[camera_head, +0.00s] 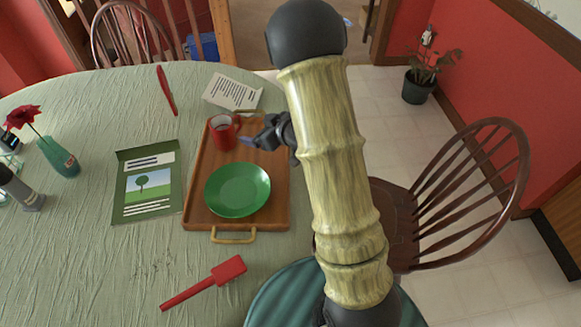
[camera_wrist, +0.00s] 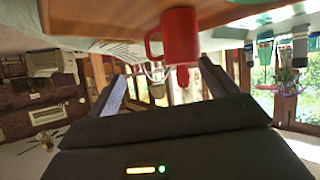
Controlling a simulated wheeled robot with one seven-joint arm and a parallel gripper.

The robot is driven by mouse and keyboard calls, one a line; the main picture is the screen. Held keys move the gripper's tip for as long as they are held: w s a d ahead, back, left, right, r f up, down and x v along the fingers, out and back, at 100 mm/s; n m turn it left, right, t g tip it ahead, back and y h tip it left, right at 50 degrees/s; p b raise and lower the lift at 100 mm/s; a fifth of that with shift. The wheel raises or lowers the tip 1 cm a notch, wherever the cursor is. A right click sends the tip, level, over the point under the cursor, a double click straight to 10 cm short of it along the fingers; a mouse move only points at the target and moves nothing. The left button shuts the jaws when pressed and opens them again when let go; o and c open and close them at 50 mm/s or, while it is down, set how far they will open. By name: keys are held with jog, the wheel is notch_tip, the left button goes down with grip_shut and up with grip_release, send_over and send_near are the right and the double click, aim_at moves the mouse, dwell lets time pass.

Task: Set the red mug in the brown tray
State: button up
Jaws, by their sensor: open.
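The red mug (camera_head: 221,137) stands upright in the far left part of the brown tray (camera_head: 278,208), its handle to the right. In the wrist view, which is upside down, the mug (camera_wrist: 181,36) shows at the top, beyond the fingertips. My gripper (camera_head: 254,141) is just right of the mug, over the tray, its fingers pointing left towards it. In the wrist view my gripper (camera_wrist: 163,72) has its two fingers wide apart with nothing between them. A green plate (camera_head: 237,190) lies in the near part of the tray.
A green picture booklet (camera_head: 146,184) lies left of the tray, a printed card (camera_head: 232,93) beyond it. A red spatula (camera_head: 206,284) lies in front, and a red object (camera_head: 166,90) farther back. A teal vase (camera_head: 59,157) with a flower stands at left.

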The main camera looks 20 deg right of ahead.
jog(key=s+d+r+m+g+h, duration=0.35)
jog(key=s+d+m+h, duration=0.2)
jog(key=s, duration=0.25)
jog(key=s+a+r+m+g, duration=0.1)
jog(key=s+g, duration=0.3)
jog(key=s, duration=1.1)
jog(key=shift+a+r+m+h, duration=0.3)
jog(key=shift+a+m+h, duration=0.05)
jog(key=shift+a+h, duration=0.1)
jog(key=shift+g, duration=0.25)
